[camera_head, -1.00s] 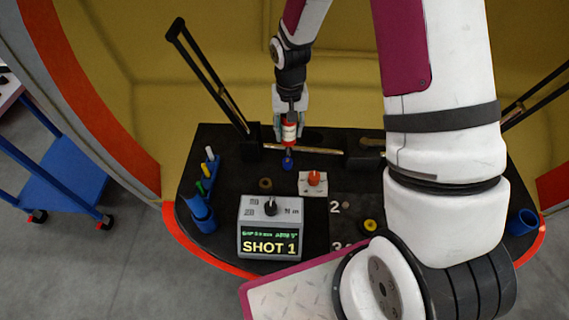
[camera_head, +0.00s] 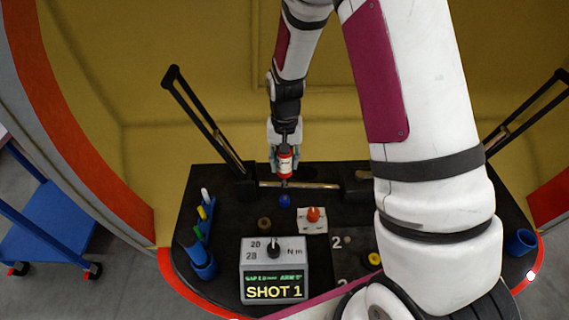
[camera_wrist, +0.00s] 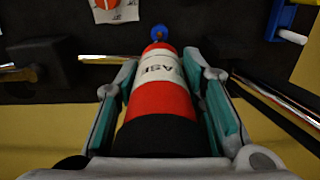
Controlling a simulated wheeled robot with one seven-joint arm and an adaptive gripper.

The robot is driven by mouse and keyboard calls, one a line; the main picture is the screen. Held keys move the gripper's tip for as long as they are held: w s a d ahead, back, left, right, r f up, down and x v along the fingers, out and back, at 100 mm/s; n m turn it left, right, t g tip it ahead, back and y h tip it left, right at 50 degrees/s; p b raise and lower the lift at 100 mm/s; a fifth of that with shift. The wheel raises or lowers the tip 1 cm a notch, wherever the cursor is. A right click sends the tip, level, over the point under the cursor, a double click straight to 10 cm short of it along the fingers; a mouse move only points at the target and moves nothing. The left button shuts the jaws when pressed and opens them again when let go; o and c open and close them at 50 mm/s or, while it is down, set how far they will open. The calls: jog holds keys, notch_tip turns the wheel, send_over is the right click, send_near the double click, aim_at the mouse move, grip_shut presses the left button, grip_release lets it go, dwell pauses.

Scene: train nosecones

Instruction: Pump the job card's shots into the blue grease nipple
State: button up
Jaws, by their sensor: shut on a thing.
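My gripper (camera_head: 285,160) is shut on a red grease cartridge with a white label (camera_head: 285,163). In the wrist view the cartridge (camera_wrist: 160,95) lies between both fingers, its label partly reading "ASE". Its narrow end points down at the blue grease nipple (camera_head: 285,201) on the black deck. The nipple (camera_wrist: 159,32) shows just beyond that end in the wrist view. I cannot tell whether they touch. A grey box with a display (camera_head: 274,280) reads "SHOT 1"; its smaller green line is hard to read. I see no separate job card that I can identify.
The black deck (camera_head: 235,222) carries a white plate with an orange-red knob (camera_head: 313,214), a brown ring (camera_head: 264,223) and a yellow piece (camera_head: 375,259). Coloured pens stand at left, a blue cup (camera_head: 521,242) at right. A metal bar (camera_head: 320,185) runs behind the nipple.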

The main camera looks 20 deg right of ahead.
aim_at(285, 176)
jog(key=shift+f+b, duration=1.25)
jog(key=shift+f, duration=1.55)
jog(key=shift+f, duration=0.55)
jog(key=shift+r+p, duration=1.15)
jog(key=shift+r, duration=1.65)
jog(key=shift+d, duration=0.1)
